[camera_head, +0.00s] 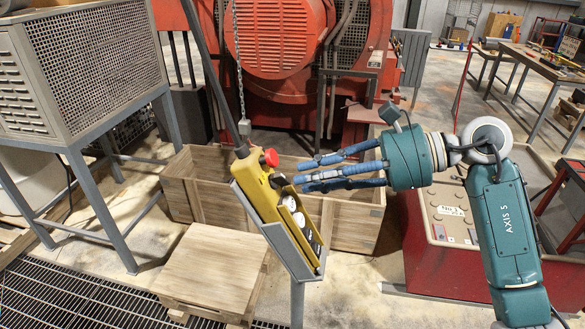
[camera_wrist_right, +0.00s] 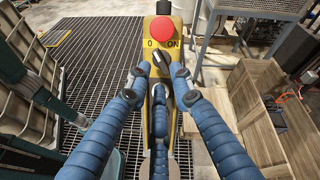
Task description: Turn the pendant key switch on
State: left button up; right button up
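The yellow pendant (camera_head: 262,190) hangs in a grey holder in the head view, with a red mushroom button (camera_head: 270,158) at its top. In the right wrist view the pendant (camera_wrist_right: 150,120) faces me. Its key switch (camera_wrist_right: 160,57) sits below the red button (camera_wrist_right: 161,25), under the marks 0 and ON; the key looks tilted toward 0. My right gripper (camera_head: 310,174) reaches in from the right, its blue fingers beside the pendant's upper part. In the wrist view the right gripper's (camera_wrist_right: 160,75) fingertips are apart, either side of and just below the key; contact cannot be told.
A wooden crate (camera_head: 345,225) stands behind the pendant, and a wooden pallet box (camera_head: 212,268) lies at lower left. A red machine (camera_head: 280,40) fills the back. A grey mesh cabinet (camera_head: 90,60) stands at left. A red console (camera_head: 440,260) stands below my right arm.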

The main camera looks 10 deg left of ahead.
aim_at(287, 181)
jog(key=p+x, duration=0.1)
jog(key=x, duration=0.1)
jog(key=shift+s+a+r, duration=0.1)
jog(key=shift+a, duration=0.25)
jog(key=shift+a+f, duration=0.45)
jog(key=shift+a, duration=0.15)
grip_shut()
